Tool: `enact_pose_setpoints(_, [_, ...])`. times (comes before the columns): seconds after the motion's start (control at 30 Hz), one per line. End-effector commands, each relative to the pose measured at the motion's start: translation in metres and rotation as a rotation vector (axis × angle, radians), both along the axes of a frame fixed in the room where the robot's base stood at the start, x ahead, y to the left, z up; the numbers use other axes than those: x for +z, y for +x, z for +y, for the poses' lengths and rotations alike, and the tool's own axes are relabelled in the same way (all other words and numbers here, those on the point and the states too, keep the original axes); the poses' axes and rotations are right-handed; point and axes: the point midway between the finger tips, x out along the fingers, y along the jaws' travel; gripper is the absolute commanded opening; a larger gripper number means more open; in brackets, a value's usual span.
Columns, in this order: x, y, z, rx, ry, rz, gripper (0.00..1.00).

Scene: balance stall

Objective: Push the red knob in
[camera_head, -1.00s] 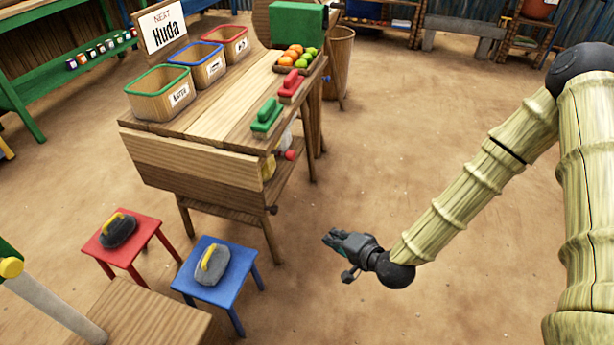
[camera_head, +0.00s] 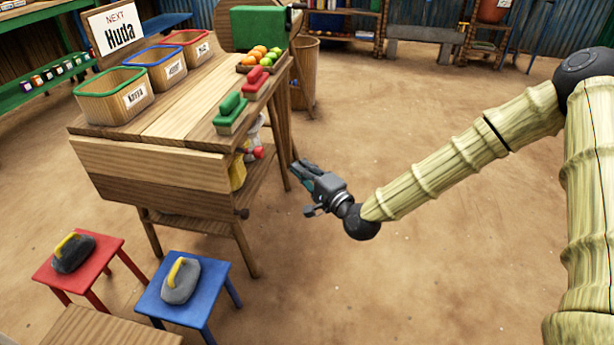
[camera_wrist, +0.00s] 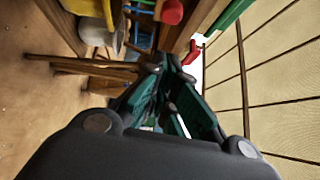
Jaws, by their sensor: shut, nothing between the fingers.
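The red knob (camera_head: 258,152) is a small round ball at the right side of the wooden stall table, below the tabletop edge. It also shows near the top of the wrist view (camera_wrist: 172,12), where its round face is in clear sight. My gripper (camera_head: 303,172) is shut and empty. In the head view it is to the right of the knob and slightly lower in the picture, apart from it, beside a table leg. In the wrist view, my fingertips (camera_wrist: 172,66) are below the knob in the picture, with a gap between.
The wooden table (camera_head: 150,165) carries bins, a green block (camera_head: 231,113), a red block (camera_head: 256,82) and a fruit tray. A yellow object (camera_head: 238,172) is under the tabletop. Red and blue stools (camera_head: 205,300) with grey weights stand in front. The floor at right is clear.

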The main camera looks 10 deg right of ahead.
Motion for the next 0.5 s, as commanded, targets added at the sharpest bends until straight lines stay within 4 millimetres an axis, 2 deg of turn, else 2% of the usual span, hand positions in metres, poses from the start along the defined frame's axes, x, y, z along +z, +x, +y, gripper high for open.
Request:
enact_pose_setpoints(0.33, [0.001,0.05,0.032,0.002,-0.002,-0.001,0.0])
enact_pose_setpoints(0.5, [0.003,0.053,0.053,0.004,-0.001,0.0,0.0])
